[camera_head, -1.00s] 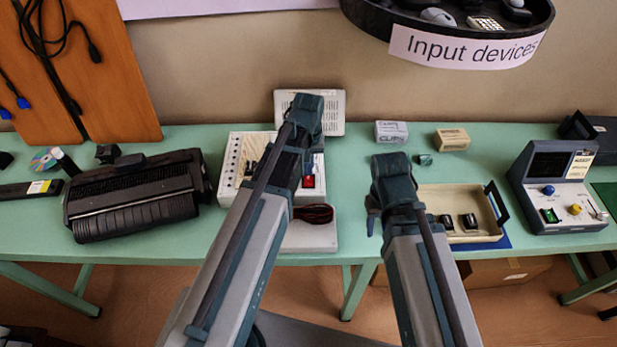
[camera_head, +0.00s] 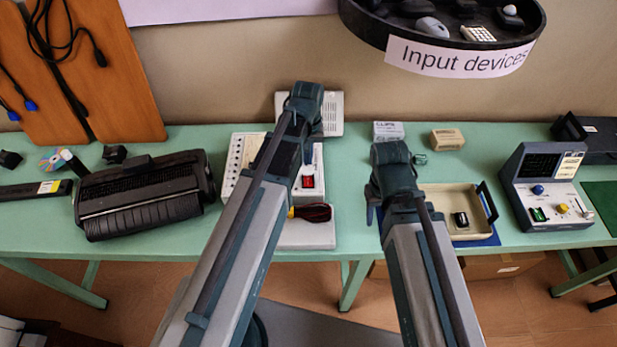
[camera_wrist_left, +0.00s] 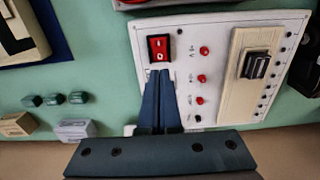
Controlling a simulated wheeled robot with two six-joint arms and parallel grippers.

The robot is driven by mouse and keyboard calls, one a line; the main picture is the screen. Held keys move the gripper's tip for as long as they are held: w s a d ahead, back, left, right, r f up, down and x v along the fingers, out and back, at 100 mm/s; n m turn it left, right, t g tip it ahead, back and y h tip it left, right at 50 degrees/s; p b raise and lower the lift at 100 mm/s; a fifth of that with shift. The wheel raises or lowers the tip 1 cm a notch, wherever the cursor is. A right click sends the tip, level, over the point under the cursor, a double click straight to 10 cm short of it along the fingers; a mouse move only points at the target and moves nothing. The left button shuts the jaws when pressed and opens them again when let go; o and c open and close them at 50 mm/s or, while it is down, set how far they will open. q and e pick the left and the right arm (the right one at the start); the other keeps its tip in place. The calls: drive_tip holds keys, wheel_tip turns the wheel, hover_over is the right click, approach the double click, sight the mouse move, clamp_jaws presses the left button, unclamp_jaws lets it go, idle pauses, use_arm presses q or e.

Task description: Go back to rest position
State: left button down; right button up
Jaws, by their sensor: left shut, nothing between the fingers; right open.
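My left gripper (camera_head: 303,112) is over the white control panel (camera_head: 238,158) in the head view, where its fingers are largely hidden by the wrist. In the left wrist view its fingers (camera_wrist_left: 160,78) are shut together with nothing between them. Their tips appear just below the red rocker switch (camera_wrist_left: 159,47) on the panel; I cannot tell whether they touch it. The switch also shows red in the head view (camera_head: 308,181). My right gripper (camera_head: 374,208) is open and empty, just left of the beige tray (camera_head: 440,197), its fingers mostly hidden.
A black typewriter-like machine (camera_head: 140,203) lies left on the green table (camera_head: 360,256). A grey console (camera_head: 545,190) stands right. Small boxes (camera_head: 388,131) and a white perforated unit (camera_head: 330,105) are behind. A round shelf (camera_head: 455,38) hangs above.

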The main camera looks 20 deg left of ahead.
use_arm(q)
drive_tip(key=s+d+m+y, duration=0.1)
drive_tip(key=s+d+m, duration=0.6)
drive_tip(key=s+d, duration=0.3)
drive_tip(key=s, duration=0.4)
drive_tip(key=shift+s+d, duration=0.15)
drive_tip(key=shift+d, duration=0.1)
